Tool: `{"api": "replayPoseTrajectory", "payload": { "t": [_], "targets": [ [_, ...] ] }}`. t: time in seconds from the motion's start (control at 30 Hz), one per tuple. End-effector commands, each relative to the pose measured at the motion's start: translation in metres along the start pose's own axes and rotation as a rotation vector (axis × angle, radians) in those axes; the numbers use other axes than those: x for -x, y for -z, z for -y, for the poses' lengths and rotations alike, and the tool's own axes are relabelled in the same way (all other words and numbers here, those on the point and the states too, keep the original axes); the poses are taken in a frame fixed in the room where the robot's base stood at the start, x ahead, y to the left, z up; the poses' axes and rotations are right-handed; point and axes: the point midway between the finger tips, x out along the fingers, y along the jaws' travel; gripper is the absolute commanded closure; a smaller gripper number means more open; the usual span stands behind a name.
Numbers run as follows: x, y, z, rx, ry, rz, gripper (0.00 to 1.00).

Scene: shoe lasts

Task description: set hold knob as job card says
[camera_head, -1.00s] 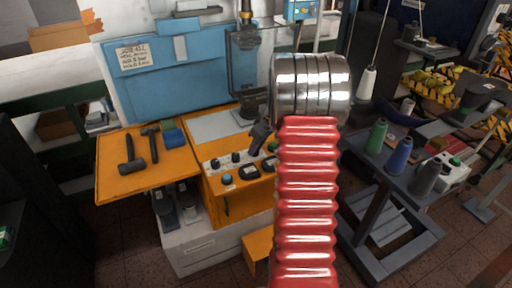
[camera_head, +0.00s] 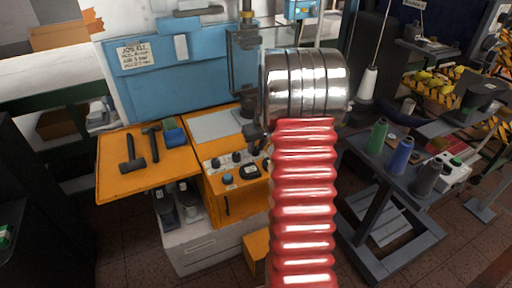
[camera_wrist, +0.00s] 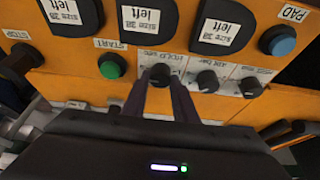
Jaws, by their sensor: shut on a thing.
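In the wrist view my gripper (camera_wrist: 160,88) is shut on the hold knob (camera_wrist: 160,72), a black round knob on the orange panel, with a finger at each side. A label reading HOLD sec is just above it. The knob's pointer setting cannot be read. In the head view my arm hides the gripper and the hold knob. The job card (camera_head: 134,54) is on the blue board at the upper left. It has several handwritten lines, too small to read surely.
Two more black knobs (camera_wrist: 207,81) (camera_wrist: 250,87) stand close to the right in the wrist view. A green START button (camera_wrist: 112,66) is at the left and a blue PAD button (camera_wrist: 278,41) at the upper right. Black shoe lasts (camera_wrist: 147,18) labelled size 38 left lie above.

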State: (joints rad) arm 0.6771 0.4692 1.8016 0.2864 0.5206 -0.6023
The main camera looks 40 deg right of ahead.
Motion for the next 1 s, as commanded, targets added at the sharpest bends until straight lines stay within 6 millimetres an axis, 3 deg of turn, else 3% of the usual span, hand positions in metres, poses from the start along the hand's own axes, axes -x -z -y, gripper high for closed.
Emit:
{"api": "replayPoseTrajectory", "payload": {
  "t": [0.33,0.37,0.6,1.0],
  "targets": [
    [0.0005,0.0004,0.0,-0.004,-0.001,-0.001,0.97],
    [0.0005,0.0005,0.0,-0.004,-0.001,-0.001,0.73],
    [0.0002,0.0002,0.0003,-0.003,0.0,0.0,0.56],
    [0.0057,0.0006,0.0003,-0.002,-0.001,-0.001,0.56]
  ]
}}
